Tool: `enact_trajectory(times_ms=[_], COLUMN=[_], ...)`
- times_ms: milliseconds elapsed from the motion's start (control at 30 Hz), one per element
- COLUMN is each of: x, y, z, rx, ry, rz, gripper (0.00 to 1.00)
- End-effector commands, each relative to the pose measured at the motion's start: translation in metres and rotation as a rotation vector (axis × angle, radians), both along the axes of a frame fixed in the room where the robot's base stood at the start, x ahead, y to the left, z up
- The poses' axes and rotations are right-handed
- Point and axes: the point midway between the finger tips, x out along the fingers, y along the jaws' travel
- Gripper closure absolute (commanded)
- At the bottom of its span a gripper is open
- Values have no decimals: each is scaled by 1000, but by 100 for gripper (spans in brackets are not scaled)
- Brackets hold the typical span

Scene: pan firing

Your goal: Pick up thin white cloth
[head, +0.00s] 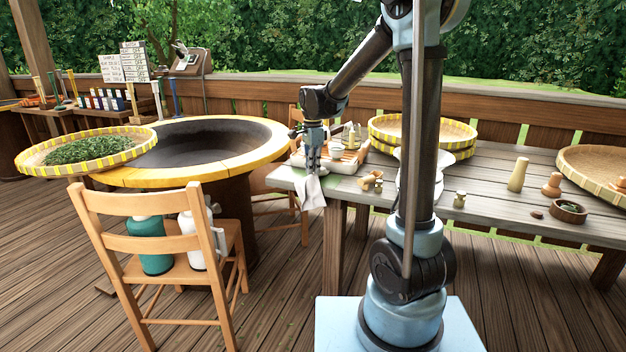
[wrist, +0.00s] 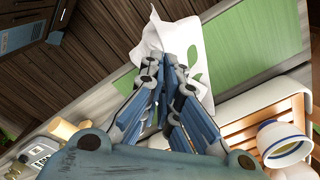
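The thin white cloth (head: 311,191) lies at the left end of the wooden table and hangs over its edge. In the wrist view the cloth (wrist: 152,42) is crumpled around my fingertips, partly on a green strip and partly over the dark floor. My gripper (head: 313,170) points down at the table's end, right at the cloth. In the wrist view the fingers of my gripper (wrist: 179,58) come together at their tips, with cloth at the tips. The exact pinch point is hidden by the fingers.
A tea tray (head: 335,160) with a white cup (wrist: 281,138) stands close beside my gripper. Woven trays (head: 425,130), small wooden pieces (head: 371,181) and a pestle (head: 518,174) stand on the table (head: 490,200). A large pan (head: 205,140) and a chair (head: 150,240) are to the left.

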Motion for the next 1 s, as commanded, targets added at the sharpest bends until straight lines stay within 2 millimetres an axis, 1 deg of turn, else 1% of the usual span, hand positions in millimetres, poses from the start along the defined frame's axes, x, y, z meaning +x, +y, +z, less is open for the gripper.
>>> enact_trajectory(times_ms=[33,300,433,567,900,1000], x=[0,0,0,0,0,1], y=[0,0,0,0,0,1], z=[9,52,68,73,73,77], rx=[0,0,0,0,0,0], ry=[0,0,0,0,0,0], rz=[0,0,0,0,0,0], gripper=[100,100,100,100,100,100])
